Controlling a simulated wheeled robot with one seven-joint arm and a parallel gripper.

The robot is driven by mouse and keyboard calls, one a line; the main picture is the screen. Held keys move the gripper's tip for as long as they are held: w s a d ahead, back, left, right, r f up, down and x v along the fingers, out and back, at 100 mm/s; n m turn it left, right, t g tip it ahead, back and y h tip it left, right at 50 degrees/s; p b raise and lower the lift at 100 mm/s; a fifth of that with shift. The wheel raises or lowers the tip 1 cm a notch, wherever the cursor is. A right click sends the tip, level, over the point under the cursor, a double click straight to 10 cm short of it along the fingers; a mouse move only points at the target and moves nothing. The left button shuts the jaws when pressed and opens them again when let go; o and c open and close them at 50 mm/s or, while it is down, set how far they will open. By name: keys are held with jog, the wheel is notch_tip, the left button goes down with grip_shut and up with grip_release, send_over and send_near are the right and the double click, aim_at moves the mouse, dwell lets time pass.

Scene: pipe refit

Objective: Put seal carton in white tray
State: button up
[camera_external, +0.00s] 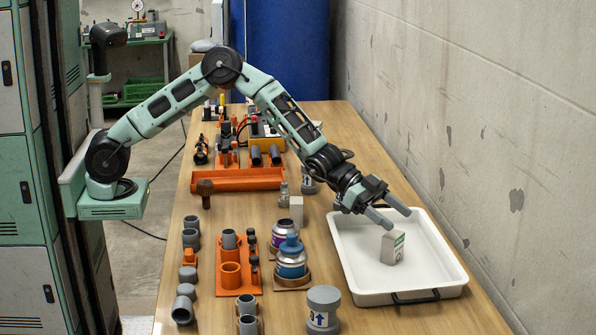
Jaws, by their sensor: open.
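The seal carton (392,249), a small grey box with a green and white label, stands inside the white tray (437,272), near the tray's middle. It looks slightly tilted. The tray is shallow, with a black handle on its near side, and lies at the right of the wooden table. My gripper (396,218) is open above the tray, its two grey fingers pointing down to the right. The fingertips are just above the carton; whether the left finger touches its top is unclear. The gripper holds nothing that I can see.
Left of the tray stand a blue-lidded can (291,258), a grey capped container (323,308) and an orange rack (231,272) with grey pipe parts. A small grey block (296,210) stands behind the cans. An orange bin (237,180) lies farther back. A concrete wall (480,120) runs close along the right.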

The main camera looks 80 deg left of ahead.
jog(key=shift+r, duration=0.95)
jog(key=s+a+n+g+y, duration=0.15)
jog(key=s+a+y, duration=0.3)
jog(key=a, duration=0.75)
jog(key=s+a+n+y, duration=0.3)
jog(key=s+a, duration=0.2)
jog(key=a, duration=0.7)
jog(key=s+a+n+g+y, duration=0.15)
jog(key=s+a+y, duration=0.3)
jog(key=a, duration=0.75)
jog(key=s+a+n+g, duration=0.25)
jog(key=s+a, duration=0.35)
jog(key=s, duration=0.4)
jog(key=s+a+n+g, duration=0.2)
jog(key=s+a+n, duration=0.25)
jog(key=s, duration=0.65)
jog(key=s+d+n+g+h, duration=0.1)
jog(key=s+d+n+g, duration=0.1)
jog(key=s, duration=1.4)
jog(key=shift+s+n+h, duration=0.25)
jog(key=shift+n+h, duration=0.15)
jog(key=shift+n, duration=0.4)
jog(key=shift+r, duration=0.1)
